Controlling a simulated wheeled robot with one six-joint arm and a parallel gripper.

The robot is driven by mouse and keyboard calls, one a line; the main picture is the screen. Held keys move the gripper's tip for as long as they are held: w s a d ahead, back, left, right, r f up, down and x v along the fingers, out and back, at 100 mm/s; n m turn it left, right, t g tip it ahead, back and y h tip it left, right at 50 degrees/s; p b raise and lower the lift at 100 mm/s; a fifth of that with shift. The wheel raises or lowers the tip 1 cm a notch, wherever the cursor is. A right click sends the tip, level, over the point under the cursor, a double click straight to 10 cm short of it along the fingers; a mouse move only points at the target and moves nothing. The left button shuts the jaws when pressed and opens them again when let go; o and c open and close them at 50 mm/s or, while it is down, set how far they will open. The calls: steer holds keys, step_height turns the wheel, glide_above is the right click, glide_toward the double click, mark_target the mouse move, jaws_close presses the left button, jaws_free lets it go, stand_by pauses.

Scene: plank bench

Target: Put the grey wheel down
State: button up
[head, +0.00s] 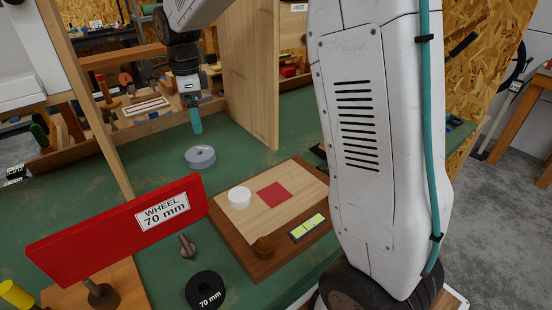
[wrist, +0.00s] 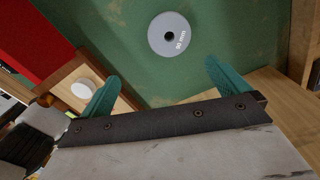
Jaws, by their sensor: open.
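The grey wheel (head: 200,157) lies flat on the green bench top, left of centre in the head view.
A wooden board (head: 300,185) with a red square (head: 273,197) and a white disc (head: 239,198) lies right of the wheel. A red "WHEEL 70 mm" sign (head: 110,232) and a black 70 mm wheel (head: 206,291) are nearer. A wooden upright panel (head: 252,70) stands behind.

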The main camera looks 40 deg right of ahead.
steer(key=s+d+r+n+t, duration=0.1)
steer(key=s+r+n, duration=0.2)
steer(key=s+n, duration=0.7)
steer(key=s+d+r+n, duration=0.1)
steer(key=s+r+n, duration=0.25)
steer(key=s, duration=1.25)
steer(key=s+f+n, duration=0.3)
steer(key=s+n, duration=0.5)
steer(key=s, duration=0.1)
steer(key=shift+s+d+f, duration=0.35)
steer(key=shift+f, duration=0.05)
